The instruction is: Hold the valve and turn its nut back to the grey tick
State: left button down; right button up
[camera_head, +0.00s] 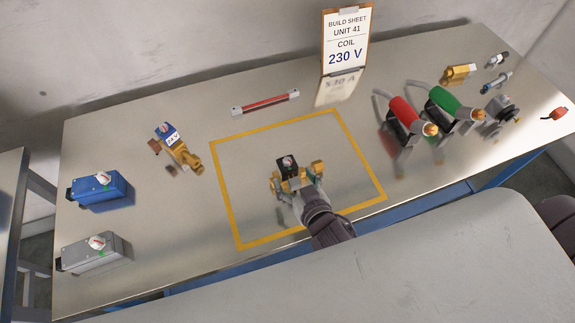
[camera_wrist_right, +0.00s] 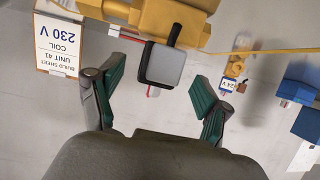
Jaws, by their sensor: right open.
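The valve stands inside the yellow taped square, with a brass body (camera_head: 293,184) and a black block (camera_head: 287,173) on top. A small pale round nut (camera_head: 287,161) with a red mark sits on the block; the grey tick is too small to make out. My right gripper (camera_head: 297,188) is at the valve's near side, its fingers spread. In the right wrist view the open right gripper (camera_wrist_right: 157,88) has green pads on either side of a black block with a grey face (camera_wrist_right: 165,65), gaps showing at both sides. The brass body (camera_wrist_right: 160,22) lies beyond. My left gripper is not in view.
The yellow square (camera_head: 222,205) is otherwise clear. A second brass valve (camera_head: 178,148) lies left of it. Blue (camera_head: 100,190) and grey (camera_head: 95,252) boxes stand far left. Red (camera_head: 405,115) and green (camera_head: 445,100) tools stand right. The build sheet (camera_head: 346,38) stands behind.

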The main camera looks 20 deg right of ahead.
aim_at(290, 174)
jog(key=x, duration=0.4)
jog(key=shift+r, duration=0.1)
jog(key=shift+w, duration=0.3)
jog(key=shift+w+f+p, duration=0.3)
jog(key=c, duration=0.9)
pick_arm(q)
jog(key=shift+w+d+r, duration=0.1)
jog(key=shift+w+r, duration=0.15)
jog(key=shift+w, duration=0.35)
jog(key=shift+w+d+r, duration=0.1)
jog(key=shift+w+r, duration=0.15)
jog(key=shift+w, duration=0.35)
pick_arm(e)
grip_shut()
